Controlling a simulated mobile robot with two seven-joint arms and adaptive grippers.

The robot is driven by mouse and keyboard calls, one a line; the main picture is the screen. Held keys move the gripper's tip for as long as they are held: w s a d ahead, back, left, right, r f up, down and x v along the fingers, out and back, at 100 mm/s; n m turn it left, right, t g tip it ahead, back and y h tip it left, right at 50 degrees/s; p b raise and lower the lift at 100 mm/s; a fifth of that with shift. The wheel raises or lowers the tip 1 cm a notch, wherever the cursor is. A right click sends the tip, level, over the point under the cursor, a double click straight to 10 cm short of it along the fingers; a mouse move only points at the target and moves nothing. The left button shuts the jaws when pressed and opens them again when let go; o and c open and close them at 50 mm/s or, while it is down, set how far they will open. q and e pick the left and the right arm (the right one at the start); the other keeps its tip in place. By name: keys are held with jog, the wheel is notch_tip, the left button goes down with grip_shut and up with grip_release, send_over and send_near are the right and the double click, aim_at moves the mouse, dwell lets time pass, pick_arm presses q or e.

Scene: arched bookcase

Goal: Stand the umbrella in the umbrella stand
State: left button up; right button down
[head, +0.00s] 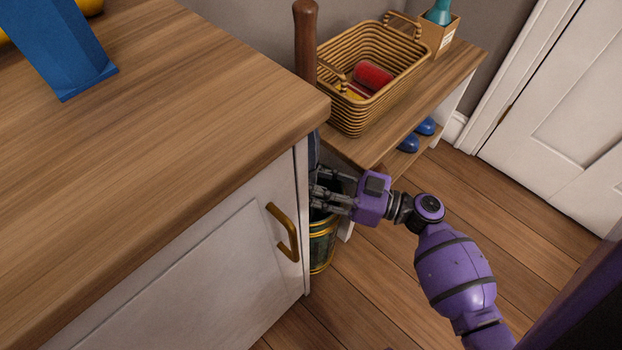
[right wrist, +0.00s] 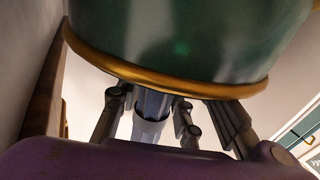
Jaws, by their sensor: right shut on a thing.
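The umbrella has a brown wooden handle (head: 305,42) rising upright past the cabinet corner, and a strip of its dark blue body shows below the countertop edge. My right gripper (head: 320,188) is shut on the umbrella's body, low beside the cabinet. The right wrist view shows the grey-blue umbrella (right wrist: 150,128) between the fingers. The green umbrella stand (head: 321,247) with gold bands is on the floor, directly below the gripper. Its gold rim (right wrist: 165,84) is close to the fingers, and the umbrella passes behind it. I cannot tell whether the umbrella's lower end is inside. My left gripper is out of view.
A white cabinet with a wooden top (head: 170,120) and brass handle (head: 284,232) hides part of the stand. A bench (head: 440,85) behind carries a wicker basket (head: 345,112). Blue shoes (head: 409,143) are beneath it. The floor at right (head: 540,230) is clear.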

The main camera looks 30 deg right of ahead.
aim_at(313, 152)
jog(key=shift+f, duration=0.3)
jog(key=c, duration=1.2)
grip_release()
jog(key=shift+f, duration=0.1)
jog(key=shift+o, duration=0.4)
jog(key=shift+s, duration=0.1)
jog(key=shift+f, duration=0.1)
notch_tip(313, 152, up, 11)
jog(key=shift+d, duration=0.1)
